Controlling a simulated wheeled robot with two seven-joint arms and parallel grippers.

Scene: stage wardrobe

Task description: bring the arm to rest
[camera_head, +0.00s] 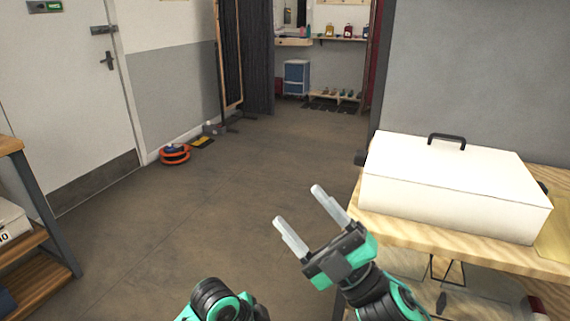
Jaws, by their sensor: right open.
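My right gripper (298,218) is at the lower middle of the head view. Its two pale fingers are spread apart with nothing between them, and they point up and to the left over the open floor. It is just left of the wooden table (390,228) and apart from the white box on it. Part of my other arm shows at the bottom edge, but its gripper is out of view.
The white lidded box (450,190) with a black handle stands on the table at right. A wooden shelf unit (40,222) stands at left. An orange ring-shaped thing (175,156) lies by the wall near the door (66,90). The middle floor is clear.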

